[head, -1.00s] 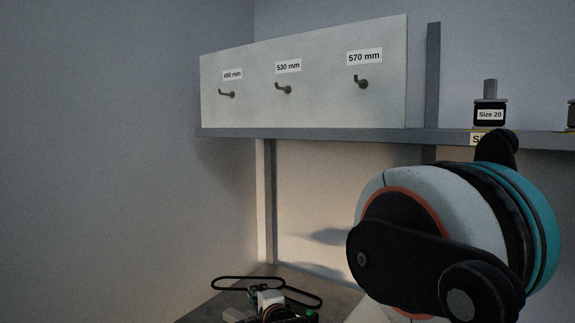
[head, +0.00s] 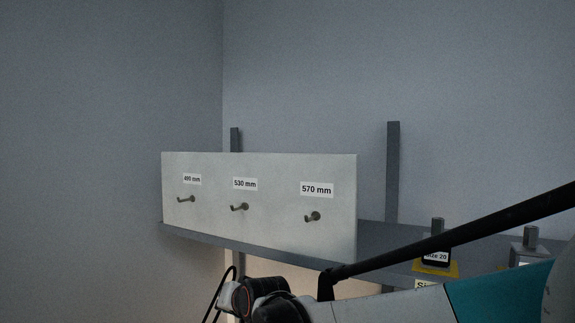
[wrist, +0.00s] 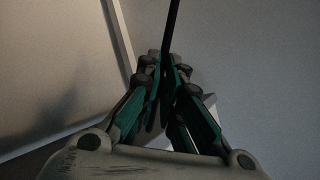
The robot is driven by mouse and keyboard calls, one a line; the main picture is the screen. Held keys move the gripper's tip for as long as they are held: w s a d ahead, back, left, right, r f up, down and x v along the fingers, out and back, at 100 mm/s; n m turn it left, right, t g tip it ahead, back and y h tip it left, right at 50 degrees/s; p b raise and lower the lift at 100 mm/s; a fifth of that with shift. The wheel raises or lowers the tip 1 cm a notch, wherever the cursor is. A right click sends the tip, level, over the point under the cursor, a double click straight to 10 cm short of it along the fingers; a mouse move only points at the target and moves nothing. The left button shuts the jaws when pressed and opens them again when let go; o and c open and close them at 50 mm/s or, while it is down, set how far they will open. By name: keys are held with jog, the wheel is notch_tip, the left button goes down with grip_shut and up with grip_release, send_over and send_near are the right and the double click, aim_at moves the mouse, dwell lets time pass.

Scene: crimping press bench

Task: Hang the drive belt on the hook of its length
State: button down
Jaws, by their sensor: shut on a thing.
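The drive belt is a thin black loop. In the head view part of the belt (head: 214,294) hangs low, below the left part of the hook board, beside my dark wrist. In the wrist view the belt (wrist: 173,28) runs as a black strip up from between my fingers. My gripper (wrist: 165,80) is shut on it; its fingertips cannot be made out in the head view. The white hook board carries three empty hooks: the 490 mm hook (head: 187,199) at left, the 530 mm hook (head: 239,207) in the middle, the 570 mm hook (head: 313,217) at right. The belt shows no readable length.
The board (head: 275,180) stands on a grey shelf (head: 290,257) against the wall. A block labelled Size 20 (head: 436,246) and another block (head: 529,246) stand on the shelf to the right. My arm covers the lower right. The space before the hooks is clear.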

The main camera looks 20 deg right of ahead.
jog(key=s+a+r+n+y+p, duration=0.1)
jog(key=s+r+n+p, duration=0.25)
jog(key=r+p, duration=0.4)
jog(key=s+a+r+n+p, duration=0.1)
jog(key=s+r+n+p, duration=0.3)
jog(key=r, duration=0.7)
jog(key=shift+w+d+f+b, duration=0.35)
jog(key=shift+w+d, duration=0.75)
jog(key=shift+d, duration=0.3)
jog(key=shift+w+d+f+b, duration=0.25)
jog(key=shift+w+d+b, duration=0.15)
jog(key=shift+w+d, duration=0.85)
jog(key=shift+w+d+f+b, duration=0.35)
jog(key=shift+w+d, duration=0.55)
jog(key=shift+d, duration=0.65)
jog(key=c, duration=1.7)
grip_release()
jog(key=shift+r, duration=0.1)
